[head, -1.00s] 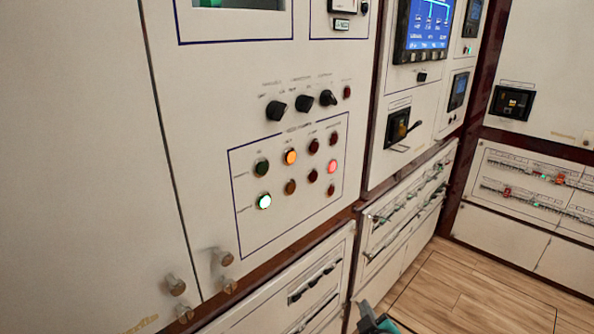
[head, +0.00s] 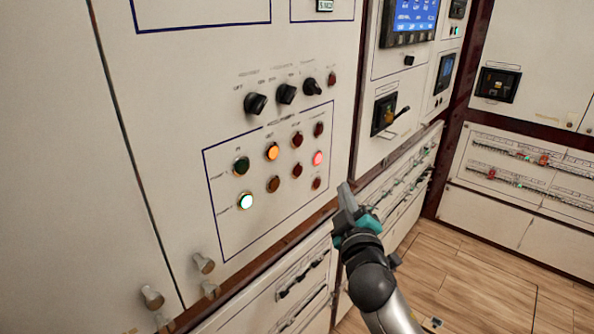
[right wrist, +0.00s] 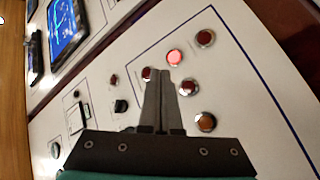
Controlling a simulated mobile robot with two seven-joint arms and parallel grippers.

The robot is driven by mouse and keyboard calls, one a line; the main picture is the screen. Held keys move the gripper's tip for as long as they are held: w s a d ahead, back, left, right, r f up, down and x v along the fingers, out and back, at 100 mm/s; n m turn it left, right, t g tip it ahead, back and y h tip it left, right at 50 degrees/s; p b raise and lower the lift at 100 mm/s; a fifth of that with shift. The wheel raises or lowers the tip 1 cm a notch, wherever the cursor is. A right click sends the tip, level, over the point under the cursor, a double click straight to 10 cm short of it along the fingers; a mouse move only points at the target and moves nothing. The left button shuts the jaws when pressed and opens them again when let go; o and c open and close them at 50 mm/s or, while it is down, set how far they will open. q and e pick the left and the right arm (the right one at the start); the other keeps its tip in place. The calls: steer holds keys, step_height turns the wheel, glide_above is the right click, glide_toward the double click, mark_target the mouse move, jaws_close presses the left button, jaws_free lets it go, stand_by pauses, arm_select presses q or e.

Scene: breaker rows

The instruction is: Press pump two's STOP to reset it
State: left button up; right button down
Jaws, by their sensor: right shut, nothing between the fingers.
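A blue-outlined button panel (head: 225,240) on the white cabinet carries two rows of round buttons and one extra below. The upper row has a lit amber button (head: 272,152). The labels are too small to read, so I cannot tell which is pump two's STOP. My right gripper (head: 345,189) is shut and empty, right of the panel. My left gripper is out of view.
Black rotary knobs (head: 256,103) stick out above the buttons. A breaker handle (head: 400,113) projects from the neighbouring cabinet. Metal knobs (head: 203,263) protrude at lower left. The wooden floor (head: 470,275) is clear at right.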

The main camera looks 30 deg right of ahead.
mark_target(298, 171)
steer(key=shift+w, duration=0.15)
steer(key=w+a+b, duration=0.2)
steer(key=w+a, duration=0.1)
steer(key=w, duration=0.5)
steer(key=shift+a+b, duration=0.2)
steer(key=shift+b, duration=0.1)
stand_by(1.8)
steer(key=shift+w+a, duration=0.2)
steer(key=shift+w, duration=0.15)
steer(key=shift+w+a, duration=0.15)
steer(key=shift+w, duration=0.25)
stand_by(0.6)
steer(key=shift+s, duration=0.1)
steer(key=shift+s+d, duration=0.3)
steer(key=shift+s, duration=0.4)
